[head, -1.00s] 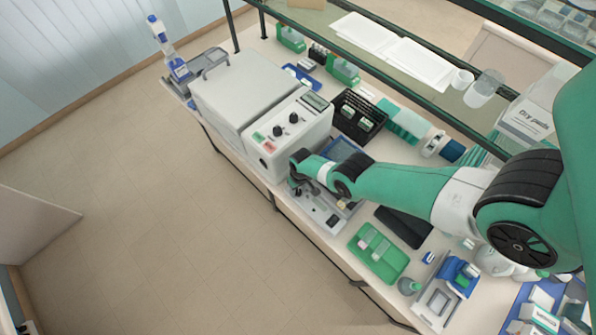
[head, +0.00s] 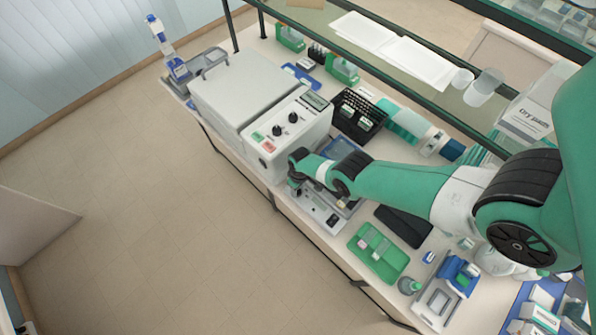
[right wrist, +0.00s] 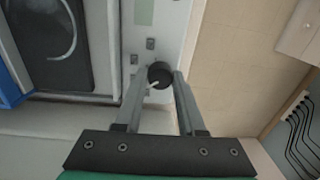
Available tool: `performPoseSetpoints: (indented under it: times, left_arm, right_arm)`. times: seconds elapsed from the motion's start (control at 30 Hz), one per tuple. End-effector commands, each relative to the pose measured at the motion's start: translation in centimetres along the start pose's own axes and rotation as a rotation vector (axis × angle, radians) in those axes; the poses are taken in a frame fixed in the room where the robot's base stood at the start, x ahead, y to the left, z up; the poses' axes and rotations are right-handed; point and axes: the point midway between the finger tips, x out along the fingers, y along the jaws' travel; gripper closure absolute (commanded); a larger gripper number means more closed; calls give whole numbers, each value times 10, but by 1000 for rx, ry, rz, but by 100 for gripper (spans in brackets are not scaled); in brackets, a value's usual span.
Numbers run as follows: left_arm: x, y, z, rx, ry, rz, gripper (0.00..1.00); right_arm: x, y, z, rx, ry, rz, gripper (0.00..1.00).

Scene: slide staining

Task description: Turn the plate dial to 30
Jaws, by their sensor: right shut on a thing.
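The plate dial (right wrist: 160,76) is a round black knob with a pale pointer mark, in the right wrist view. It sits on the pale front panel of the plate unit (head: 314,206), which also shows in the right wrist view (right wrist: 167,42). My right gripper (right wrist: 161,82) has one finger on each side of the dial and is shut on it. In the head view my right gripper (head: 297,187) is at the unit's near left end, and my wrist hides the dial. I cannot read the dial's scale. My left gripper is not in view.
A large white machine (head: 285,135) with two black knobs stands just left of my wrist. A green tray (head: 378,268) with slides and a black pad (head: 404,227) lie to the right. A black rack (head: 358,115) stands behind. The bench's front edge is close to my gripper.

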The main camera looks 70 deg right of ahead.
Motion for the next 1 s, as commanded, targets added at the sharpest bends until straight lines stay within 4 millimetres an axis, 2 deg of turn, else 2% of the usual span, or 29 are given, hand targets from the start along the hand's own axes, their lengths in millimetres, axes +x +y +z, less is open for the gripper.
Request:
performPoseSetpoints:
  times: [0.5, 0.7, 1.0]
  left_arm:
    - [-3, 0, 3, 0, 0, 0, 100]
    - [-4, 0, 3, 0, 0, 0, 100]
    - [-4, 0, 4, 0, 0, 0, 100]
  right_arm:
    - [1, 0, -1, -406, -19, 0, 100]
    - [1, 0, -1, -497, -23, 0, 100]
    - [1, 0, 0, -545, -26, 0, 100]
